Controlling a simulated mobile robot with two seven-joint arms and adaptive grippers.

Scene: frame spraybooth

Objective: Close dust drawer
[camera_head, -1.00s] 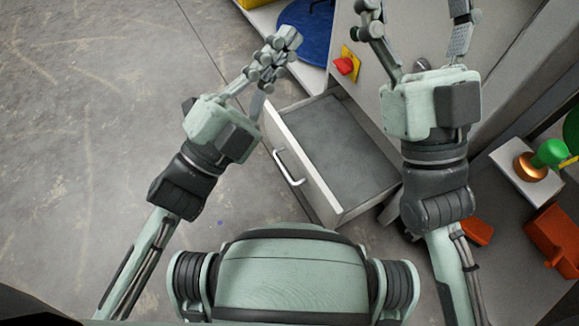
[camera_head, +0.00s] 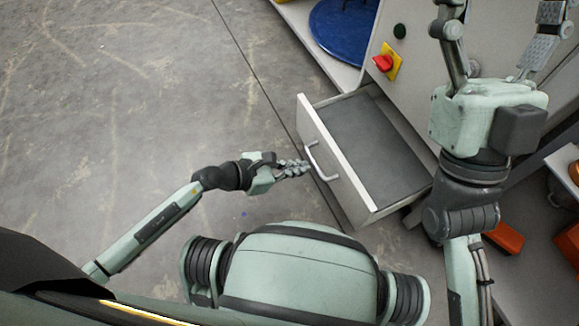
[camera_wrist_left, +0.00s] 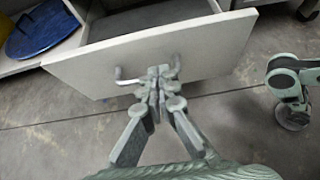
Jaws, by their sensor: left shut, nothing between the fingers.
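The dust drawer (camera_head: 372,150) is a grey open-topped drawer with a white front, pulled out from the cabinet. Its silver handle (camera_head: 321,162) is on the front panel, facing left in the head view. My left gripper (camera_head: 306,168) is shut and empty, with its fingertips just in front of the handle. In the left wrist view the fingers (camera_wrist_left: 160,78) cover the middle of the handle, and the drawer front (camera_wrist_left: 215,48) fills the space behind; I cannot tell if they touch. My right gripper (camera_head: 500,50) is open beside the cabinet, with its fingers spread apart.
The cabinet face carries a red knob on a yellow plate (camera_head: 394,62) and a dark green button (camera_head: 400,31). A blue round disc (camera_head: 340,35) lies on a shelf at the top. An orange-red block (camera_head: 505,238) is at the right. The floor left of the drawer is clear.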

